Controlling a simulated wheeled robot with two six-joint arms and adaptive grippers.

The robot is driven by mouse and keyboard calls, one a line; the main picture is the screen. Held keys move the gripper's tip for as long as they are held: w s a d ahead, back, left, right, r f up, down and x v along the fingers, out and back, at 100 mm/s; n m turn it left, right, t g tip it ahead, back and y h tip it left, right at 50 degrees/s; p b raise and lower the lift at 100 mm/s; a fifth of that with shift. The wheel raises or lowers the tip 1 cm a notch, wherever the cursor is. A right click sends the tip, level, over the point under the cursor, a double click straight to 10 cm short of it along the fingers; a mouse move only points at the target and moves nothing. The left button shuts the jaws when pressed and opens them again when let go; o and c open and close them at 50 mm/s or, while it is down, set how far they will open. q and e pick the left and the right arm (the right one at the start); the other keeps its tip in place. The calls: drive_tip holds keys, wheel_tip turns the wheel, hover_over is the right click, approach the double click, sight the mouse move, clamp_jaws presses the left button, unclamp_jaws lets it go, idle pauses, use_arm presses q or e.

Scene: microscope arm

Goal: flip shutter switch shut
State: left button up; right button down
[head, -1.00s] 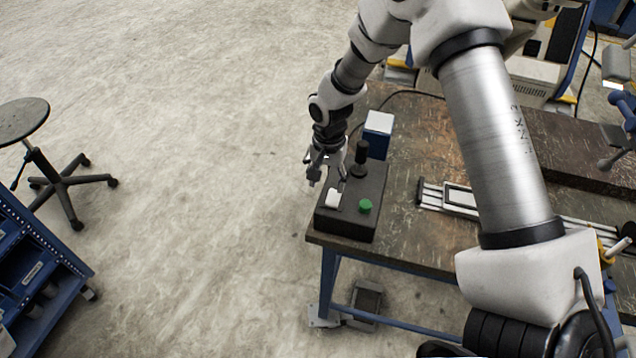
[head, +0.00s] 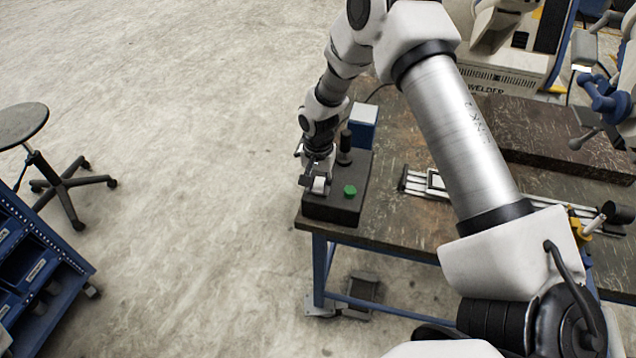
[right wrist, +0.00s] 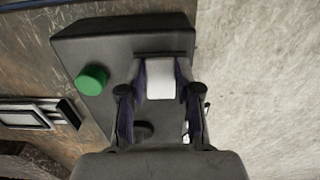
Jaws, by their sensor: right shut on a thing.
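A dark control box (head: 340,209) sits on the near left corner of the workbench. It carries a white rocker switch (right wrist: 161,80), a green button (head: 350,190) and a black joystick (head: 345,148). My right gripper (head: 317,185) is down at the box's left part, over the switch. In the right wrist view, its two fingers (right wrist: 160,88) stand on either side of the white switch and are shut on it. The green button (right wrist: 91,80) is left of the fingers there, clear of them. My left gripper is not in view.
A blue-and-white box (head: 362,126) stands behind the control box on the workbench (head: 405,215). A metal rail fixture (head: 413,183) lies to the right, partly behind my right arm. A stool (head: 22,125) and a blue drawer cabinet (head: 40,270) stand on the floor at left.

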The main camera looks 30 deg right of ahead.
drive_tip(key=shift+w+d+f+g+y, duration=0.1)
drive_tip(key=shift+w+d+g+y, duration=0.1)
drive_tip(key=shift+g+y, duration=0.25)
drive_tip(key=shift+d+f+g+y+b, duration=0.15)
drive_tip(key=shift+g+y+b, duration=0.2)
drive_tip(key=shift+y+b, duration=0.2)
drive_tip(key=shift+g+y, duration=0.3)
drive_tip(key=shift+r+g+y+b, duration=0.3)
drive_tip(key=shift+b, duration=0.1)
drive_tip(key=c, duration=0.8)
unclamp_jaws()
drive_tip(key=shift+w, duration=0.15)
